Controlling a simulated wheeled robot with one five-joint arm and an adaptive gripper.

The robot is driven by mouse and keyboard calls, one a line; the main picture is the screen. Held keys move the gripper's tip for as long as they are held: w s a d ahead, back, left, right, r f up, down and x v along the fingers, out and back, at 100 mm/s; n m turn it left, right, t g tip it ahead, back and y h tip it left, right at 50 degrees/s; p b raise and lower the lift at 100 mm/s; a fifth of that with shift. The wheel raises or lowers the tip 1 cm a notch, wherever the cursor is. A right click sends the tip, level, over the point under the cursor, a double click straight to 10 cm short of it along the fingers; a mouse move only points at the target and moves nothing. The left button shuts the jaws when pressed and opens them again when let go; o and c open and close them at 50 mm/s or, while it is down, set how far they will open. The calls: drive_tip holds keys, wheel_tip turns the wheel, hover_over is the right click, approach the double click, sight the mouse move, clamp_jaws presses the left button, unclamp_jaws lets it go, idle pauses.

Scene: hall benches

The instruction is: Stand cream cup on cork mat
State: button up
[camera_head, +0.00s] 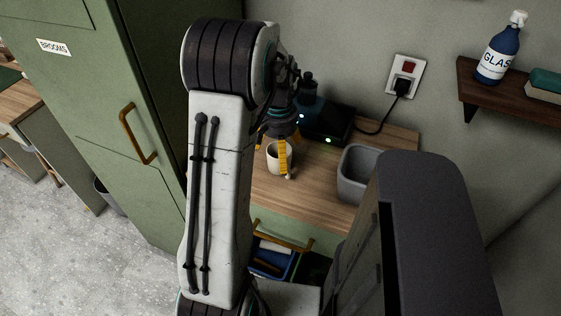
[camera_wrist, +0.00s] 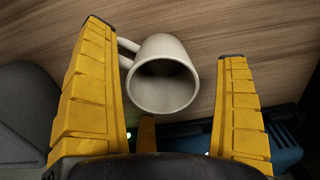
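The cream cup (camera_head: 273,160) stands upright on the wooden bench top, right of my arm. In the wrist view the cup (camera_wrist: 163,47) shows its dark, empty inside, with its handle (camera_wrist: 126,52) on the left. My gripper (camera_head: 275,150) is over the cup with its yellow fingers pointing down. In the wrist view my gripper (camera_wrist: 162,42) is open, one finger on each side of the cup. A clear gap shows on the right; the handle is close to the left finger. No cork mat shows in either view.
A grey bin (camera_head: 352,178) stands right of the cup. A dark box with green lights (camera_head: 328,125) sits behind, cabled to a wall socket (camera_head: 404,77). A green cabinet (camera_head: 100,110) is at left. A shelf (camera_head: 500,95) holds a blue bottle (camera_head: 499,52).

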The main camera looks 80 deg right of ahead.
drive_tip(key=c, duration=1.2)
drive_tip(key=shift+o, duration=0.2)
